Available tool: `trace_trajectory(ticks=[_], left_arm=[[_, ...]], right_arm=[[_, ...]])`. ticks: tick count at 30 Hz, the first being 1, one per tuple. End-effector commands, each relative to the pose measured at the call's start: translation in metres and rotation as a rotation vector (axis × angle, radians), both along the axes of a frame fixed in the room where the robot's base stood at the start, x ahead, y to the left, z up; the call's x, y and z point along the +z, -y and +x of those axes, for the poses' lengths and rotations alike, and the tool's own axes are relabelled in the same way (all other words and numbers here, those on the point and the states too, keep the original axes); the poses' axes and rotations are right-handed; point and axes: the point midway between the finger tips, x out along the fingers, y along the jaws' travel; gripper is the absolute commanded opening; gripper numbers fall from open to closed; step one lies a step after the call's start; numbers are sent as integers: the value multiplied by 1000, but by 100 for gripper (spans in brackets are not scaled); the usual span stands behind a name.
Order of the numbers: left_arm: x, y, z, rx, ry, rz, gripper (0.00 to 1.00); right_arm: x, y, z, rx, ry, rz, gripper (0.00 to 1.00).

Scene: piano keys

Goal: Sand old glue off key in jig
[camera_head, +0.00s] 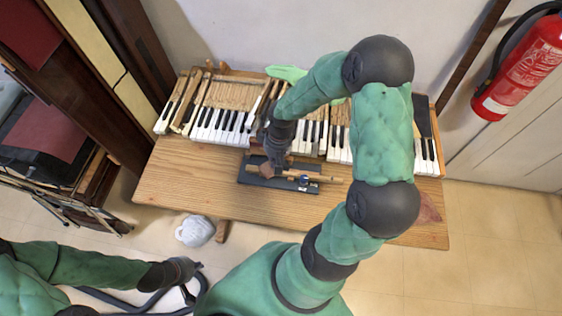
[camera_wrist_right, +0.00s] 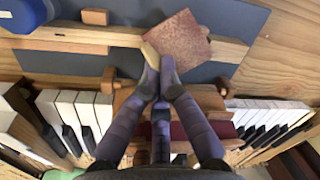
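The jig (camera_head: 295,184) is a dark flat board on the wooden table, and a pale wooden key (camera_head: 318,176) lies along it. The key also shows in the right wrist view (camera_wrist_right: 75,35) as a long wooden strip. My right gripper (camera_wrist_right: 157,80) is over the jig, its fingers closed together on the tan edge of a reddish-brown sanding piece (camera_wrist_right: 180,40). That piece lies across the key strip in the picture; contact is hard to judge. In the head view, the right gripper (camera_head: 272,160) partly hides the key. My left gripper (camera_head: 190,270) is low at left, away from the table.
A keyboard (camera_head: 225,125) with white and black keys runs along the back of the table (camera_head: 180,185). A green cloth (camera_head: 288,73) lies behind it. A small wood block (camera_wrist_right: 95,16) is beside the key.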

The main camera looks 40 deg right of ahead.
Motion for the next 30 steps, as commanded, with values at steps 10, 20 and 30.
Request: trace_trajectory(ticks=[10, 20, 30], left_arm=[[-2, 0, 0, 0, 0, 0, 0], [-7, 0, 0, 0, 0, 0, 0], [-9, 0, 0, 0, 0, 0, 0]], right_arm=[[0, -8, 9, 0, 0, 0, 0], [-1, -22, 26, 2, 1, 0, 0], [-2, -32, 38, 0, 0, 0, 0]])
